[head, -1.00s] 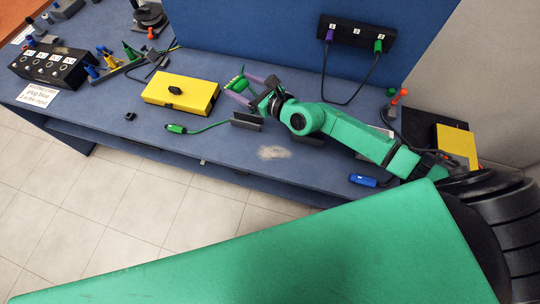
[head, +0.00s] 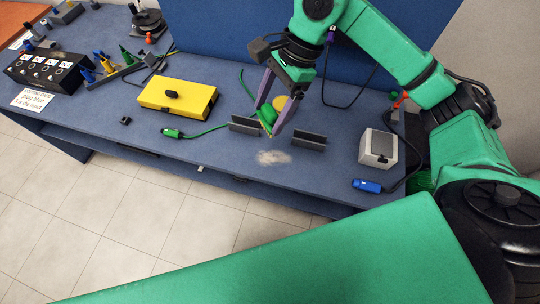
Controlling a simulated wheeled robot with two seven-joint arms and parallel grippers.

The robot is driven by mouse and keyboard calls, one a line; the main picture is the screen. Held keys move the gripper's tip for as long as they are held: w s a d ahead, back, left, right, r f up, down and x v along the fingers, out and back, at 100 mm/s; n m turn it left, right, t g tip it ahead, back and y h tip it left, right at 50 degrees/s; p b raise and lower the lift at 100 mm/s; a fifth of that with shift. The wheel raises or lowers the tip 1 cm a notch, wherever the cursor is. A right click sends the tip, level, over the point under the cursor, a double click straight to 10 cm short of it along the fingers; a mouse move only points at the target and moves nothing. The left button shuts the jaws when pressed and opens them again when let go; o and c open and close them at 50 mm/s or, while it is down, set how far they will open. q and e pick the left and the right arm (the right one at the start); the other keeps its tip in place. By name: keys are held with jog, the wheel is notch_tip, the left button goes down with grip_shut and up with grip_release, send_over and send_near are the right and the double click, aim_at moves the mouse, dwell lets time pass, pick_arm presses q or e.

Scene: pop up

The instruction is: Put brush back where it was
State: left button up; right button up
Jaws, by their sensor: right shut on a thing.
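The brush (head: 267,116), with a green body and what look like yellow bristles at its lower edge, is between the purple fingers of my right gripper (head: 268,121). The gripper points down and is shut on it. The brush is close to two dark grey upright brackets, the left one (head: 245,124) and the right one (head: 309,139), nearer the left. I cannot tell whether it touches the bench. A pale dust patch (head: 273,158) lies in front of the brackets. My left gripper is not in view.
A yellow box (head: 178,98) with a black knob stands left of the brackets, with a green plug (head: 173,133) in front. A grey-white box (head: 378,149) and a blue plug (head: 367,186) are at right. A blue panel (head: 228,40) stands behind. The bench's front edge is close.

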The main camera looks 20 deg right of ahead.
notch_tip(320, 180, down, 17)
jog(key=p, duration=0.3)
jog(key=shift+f, duration=0.4)
jog(key=o, duration=1)
jog(key=b+v, duration=0.3)
jog(key=v, duration=0.9)
jog(key=shift+r, duration=0.1)
